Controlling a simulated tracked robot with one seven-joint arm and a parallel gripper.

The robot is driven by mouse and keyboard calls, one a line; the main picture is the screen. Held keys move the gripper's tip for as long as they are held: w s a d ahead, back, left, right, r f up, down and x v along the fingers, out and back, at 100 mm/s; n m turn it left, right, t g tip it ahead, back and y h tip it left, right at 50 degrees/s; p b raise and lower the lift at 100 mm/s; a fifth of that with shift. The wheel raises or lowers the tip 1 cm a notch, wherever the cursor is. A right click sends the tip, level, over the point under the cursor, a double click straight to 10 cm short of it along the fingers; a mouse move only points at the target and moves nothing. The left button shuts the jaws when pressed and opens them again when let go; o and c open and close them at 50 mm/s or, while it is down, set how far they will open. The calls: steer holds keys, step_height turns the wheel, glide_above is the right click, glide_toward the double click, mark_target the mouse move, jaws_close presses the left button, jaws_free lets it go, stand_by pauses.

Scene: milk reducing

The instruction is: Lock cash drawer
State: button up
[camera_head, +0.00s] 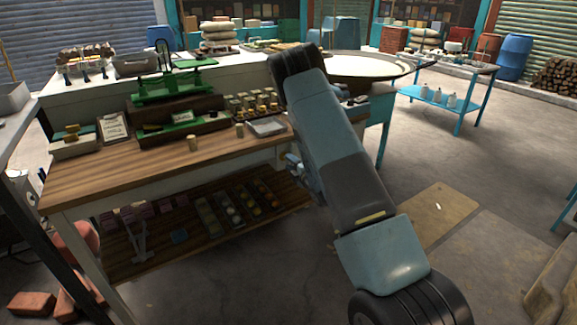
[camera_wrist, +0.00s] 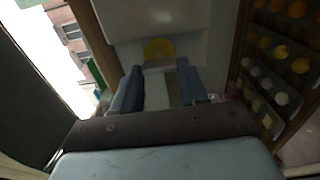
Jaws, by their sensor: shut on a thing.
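My gripper (camera_wrist: 157,80) shows in the wrist view with its two blue-grey fingers closed on a small pale piece, likely a key (camera_wrist: 158,66). The piece reaches to a round yellow lock face (camera_wrist: 158,47) on a pale panel. I cannot tell whether it sits inside the lock. A white panel (camera_wrist: 150,18) juts above, probably the cash drawer. In the head view my gripper (camera_head: 297,165) is at the right end of the wooden counter, partly behind my arm. The drawer front is mostly hidden there.
The counter (camera_head: 95,175) carries a green scale (camera_head: 170,85), small jars and a metal tray (camera_head: 267,127). A lower shelf (camera_head: 150,255) holds rows of goods, also seen at the right of the wrist view. Bricks (camera_head: 32,303) lie at lower left. The right floor is mostly open.

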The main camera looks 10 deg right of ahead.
steer(key=shift+s+a+f, duration=0.1)
steer(key=shift+s+f, duration=0.05)
steer(key=shift+f, duration=0.2)
steer(key=o, duration=1.1)
steer(key=shift+r, duration=0.15)
steer(key=shift+c, duration=0.2)
steer(key=v, duration=1.3)
steer(key=shift+s, duration=0.2)
steer(key=shift+w+r, duration=0.1)
